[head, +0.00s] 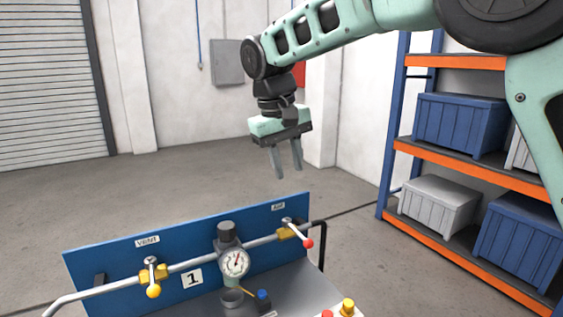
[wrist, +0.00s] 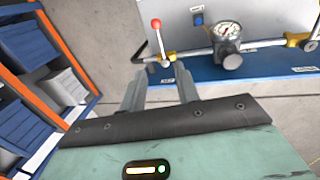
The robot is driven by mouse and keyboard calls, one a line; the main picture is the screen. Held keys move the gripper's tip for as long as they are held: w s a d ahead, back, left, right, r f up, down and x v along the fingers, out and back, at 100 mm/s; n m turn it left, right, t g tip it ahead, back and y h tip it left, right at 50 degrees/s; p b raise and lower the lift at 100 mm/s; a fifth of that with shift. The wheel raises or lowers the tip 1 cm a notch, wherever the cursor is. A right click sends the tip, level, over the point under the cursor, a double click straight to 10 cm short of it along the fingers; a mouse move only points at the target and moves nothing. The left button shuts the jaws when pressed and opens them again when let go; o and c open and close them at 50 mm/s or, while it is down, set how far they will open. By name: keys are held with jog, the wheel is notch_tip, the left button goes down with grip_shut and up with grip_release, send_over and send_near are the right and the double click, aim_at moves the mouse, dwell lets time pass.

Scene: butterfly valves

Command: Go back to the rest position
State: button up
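My gripper (head: 287,172) hangs in the air above and behind the blue valve panel (head: 110,272), its two fingers pointing down. The fingers are apart with nothing between them. In the wrist view my gripper (wrist: 158,82) also shows two separate fingers, with the red-knobbed lever (wrist: 157,38) beyond their tips, apart from them. In the head view that red-knobbed lever (head: 299,235) slants down to the right from the yellow AIR valve. The VENT lever with a yellow knob (head: 153,291) points down, toward the viewer.
A pressure gauge (head: 235,263) sits on the pipe between the valves. A shelf rack (head: 470,171) with blue and grey crates stands at the right. Red and yellow buttons (head: 347,306) show at the bottom edge. The floor at the left is clear.

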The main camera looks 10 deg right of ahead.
jog(key=s+f+n+y, duration=0.1)
jog(key=s+f, duration=0.3)
jog(key=s, duration=0.6)
jog(key=s+d+f+n, duration=0.1)
jog(key=s+f, duration=0.4)
jog(key=s, duration=0.6)
jog(key=s+d+f+n+y, duration=0.1)
jog(key=s+f, duration=0.3)
jog(key=s, duration=0.7)
jog(key=shift+d+f+n+g+y, duration=0.25)
jog(key=shift+f+n+g+y, duration=0.1)
jog(key=shift+n, duration=0.35)
